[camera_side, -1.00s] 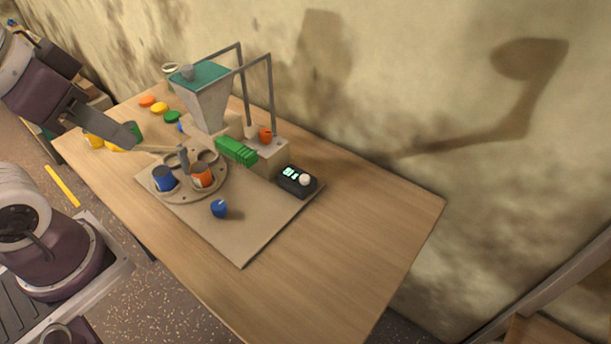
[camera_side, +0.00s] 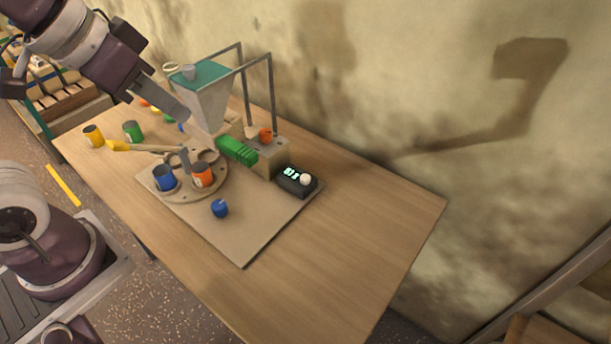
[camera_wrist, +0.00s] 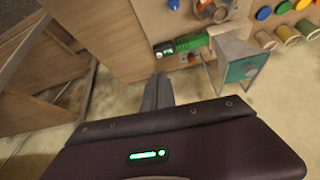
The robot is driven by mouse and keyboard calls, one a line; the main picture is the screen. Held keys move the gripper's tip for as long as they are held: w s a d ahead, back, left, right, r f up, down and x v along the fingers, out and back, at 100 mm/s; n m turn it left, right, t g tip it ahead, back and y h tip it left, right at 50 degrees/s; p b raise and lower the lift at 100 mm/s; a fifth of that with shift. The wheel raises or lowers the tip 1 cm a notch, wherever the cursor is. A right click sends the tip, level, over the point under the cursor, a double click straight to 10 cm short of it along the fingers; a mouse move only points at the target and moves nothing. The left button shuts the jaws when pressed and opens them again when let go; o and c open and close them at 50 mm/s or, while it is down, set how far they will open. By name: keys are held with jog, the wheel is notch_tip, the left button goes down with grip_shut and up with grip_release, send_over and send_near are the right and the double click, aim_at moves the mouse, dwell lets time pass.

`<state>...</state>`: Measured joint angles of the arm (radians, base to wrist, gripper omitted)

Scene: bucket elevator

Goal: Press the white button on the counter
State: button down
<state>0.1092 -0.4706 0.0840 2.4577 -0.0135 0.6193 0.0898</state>
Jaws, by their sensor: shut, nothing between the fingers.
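The white button (camera_side: 305,179) sits on the right end of a small black counter box (camera_side: 284,186) with a lit display, at the right side of the base board. In the wrist view, the counter (camera_wrist: 164,49) shows small beyond the fingertips, and I cannot make out its button clearly. My gripper (camera_side: 183,114) is shut and empty. In the side view it is up and left of the counter, overlapping the hopper's left edge, well apart from the button. In the wrist view, its fingers (camera_wrist: 158,80) lie together, pointing toward the counter side.
A hopper (camera_side: 205,98) on a grey frame (camera_side: 271,95) stands behind the counter, with a green block (camera_side: 237,151) beside it. A turntable (camera_side: 187,189) holds a blue cup (camera_side: 164,178) and an orange cup (camera_side: 202,174). A blue piece (camera_side: 220,208) lies in front. The table's right part is clear.

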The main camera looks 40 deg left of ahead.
jog(key=w+d+f+m, duration=0.1)
jog(key=w+f, duration=0.2)
jog(key=w, duration=0.3)
jog(key=w+d+f+m, duration=0.1)
jog(key=w+f, duration=0.2)
jog(key=w, duration=0.3)
jog(key=m+t+y, duration=0.2)
jog(key=m+t, duration=0.1)
jog(key=m, duration=0.2)
send_over(303, 180)
notch_tip(303, 180, down, 12)
jog(key=shift+f, duration=0.15)
jog(key=shift+w, duration=0.1)
jog(key=shift+a+f, duration=0.1)
jog(key=shift+f, duration=4.3)
jog(key=shift+f, duration=0.4)
jog(key=shift+f, duration=0.55)
jog(key=shift+r, duration=0.95)
